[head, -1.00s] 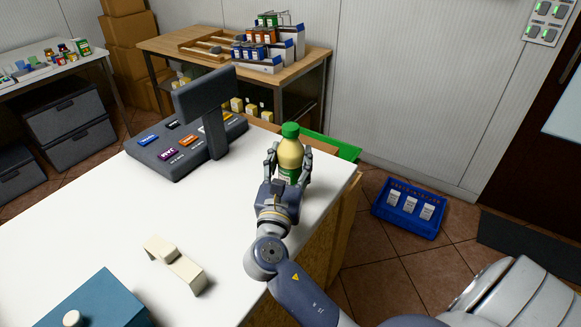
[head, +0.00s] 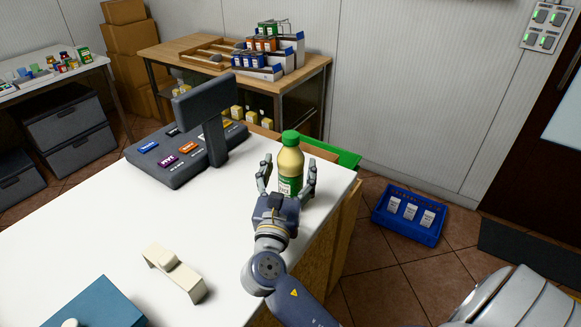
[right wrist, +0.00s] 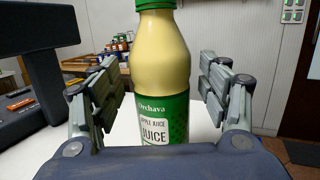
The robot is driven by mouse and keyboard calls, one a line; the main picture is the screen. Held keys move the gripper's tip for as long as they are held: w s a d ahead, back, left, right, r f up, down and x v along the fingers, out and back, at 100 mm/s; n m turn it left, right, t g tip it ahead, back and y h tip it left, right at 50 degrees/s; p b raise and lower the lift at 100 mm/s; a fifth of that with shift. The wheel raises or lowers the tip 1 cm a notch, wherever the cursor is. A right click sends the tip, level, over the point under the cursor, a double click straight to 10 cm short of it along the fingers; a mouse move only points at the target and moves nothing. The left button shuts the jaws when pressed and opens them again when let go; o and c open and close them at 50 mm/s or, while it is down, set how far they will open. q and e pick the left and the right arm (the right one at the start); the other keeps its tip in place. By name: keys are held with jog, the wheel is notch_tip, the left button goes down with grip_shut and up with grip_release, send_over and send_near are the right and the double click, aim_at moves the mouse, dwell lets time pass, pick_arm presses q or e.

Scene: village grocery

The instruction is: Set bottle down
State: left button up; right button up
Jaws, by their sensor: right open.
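The bottle (head: 290,166) has a green cap, a pale yellow body and a green label. It stands upright on the white counter (head: 110,235), near its far right corner. In the right wrist view the bottle (right wrist: 160,85) fills the middle, and its label reads apple juice. My right gripper (head: 287,174) is open, with one finger on each side of the bottle. In the right wrist view there are gaps between the fingers and the bottle. The bottle's foot is hidden behind my gripper's palm. My left gripper is not in view.
A dark cash register with a screen (head: 205,105) stands left of the bottle. A cream handset-like object (head: 173,272) and a blue box (head: 92,305) lie nearer on the counter. A green crate (head: 335,152) is just behind the counter. A blue crate (head: 410,228) is on the floor at right.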

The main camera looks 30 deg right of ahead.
jog(key=b+v, duration=0.1)
jog(key=v, duration=1)
jog(key=shift+b, duration=0.3)
jog(key=shift+d, duration=0.1)
